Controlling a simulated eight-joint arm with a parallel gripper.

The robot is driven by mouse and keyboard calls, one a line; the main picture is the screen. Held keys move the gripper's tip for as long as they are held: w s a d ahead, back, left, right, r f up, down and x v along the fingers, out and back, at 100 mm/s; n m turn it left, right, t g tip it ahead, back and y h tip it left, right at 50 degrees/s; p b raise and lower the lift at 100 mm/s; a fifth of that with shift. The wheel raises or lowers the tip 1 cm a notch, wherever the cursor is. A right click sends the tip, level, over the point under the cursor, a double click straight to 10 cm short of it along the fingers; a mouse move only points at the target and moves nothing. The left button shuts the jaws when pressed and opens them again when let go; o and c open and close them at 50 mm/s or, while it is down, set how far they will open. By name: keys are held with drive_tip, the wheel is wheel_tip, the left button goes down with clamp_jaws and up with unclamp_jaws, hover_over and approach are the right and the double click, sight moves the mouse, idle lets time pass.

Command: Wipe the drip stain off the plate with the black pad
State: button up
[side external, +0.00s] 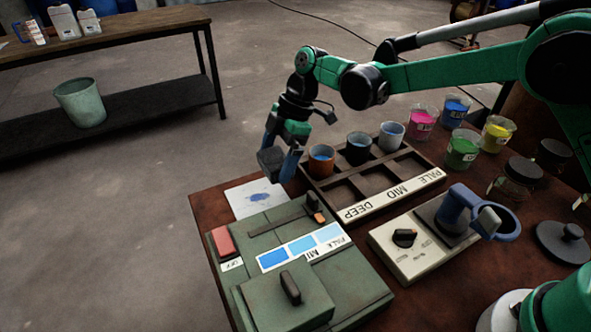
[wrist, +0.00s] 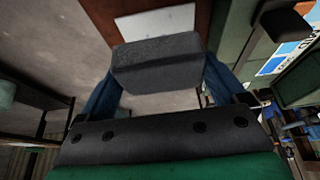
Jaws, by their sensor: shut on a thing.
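My gripper (side external: 280,157) is shut on the black pad (side external: 269,161), a dark grey block held between its blue fingers. In the wrist view the pad (wrist: 157,62) spans between both fingers. The plate (side external: 238,206) is a thin white sheet at the table's left edge, behind the green machine. A blue drip stain (side external: 259,197) lies on it. The pad hangs in the air above the plate, apart from it. In the wrist view part of the plate (wrist: 158,24) shows past the pad, and the stain is not visible there.
The green machine (side external: 352,282) with a red button stands close in front of the plate. A wooden rack (side external: 410,188) with several cups is to the right. Beakers of coloured liquid (side external: 462,150) stand farther right. Open floor lies left of the table.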

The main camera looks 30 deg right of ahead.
sight(280, 189)
drive_tip(key=shift+r, duration=1.55)
drive_tip(key=shift+f, duration=0.15)
drive_tip(key=shift+f, duration=3.35)
drive_tip(key=shift+a+f, duration=0.15)
drive_tip(key=shift+f, duration=0.45)
drive_tip(key=shift+c, duration=0.6)
drive_tip(key=shift+a, duration=1.2)
drive_tip(key=shift+c, duration=0.7)
drive_tip(key=shift+a, duration=2.65)
drive_tip(key=shift+d, duration=4.05)
drive_tip(key=shift+a+r, duration=0.1)
drive_tip(key=shift+r, duration=3.95)
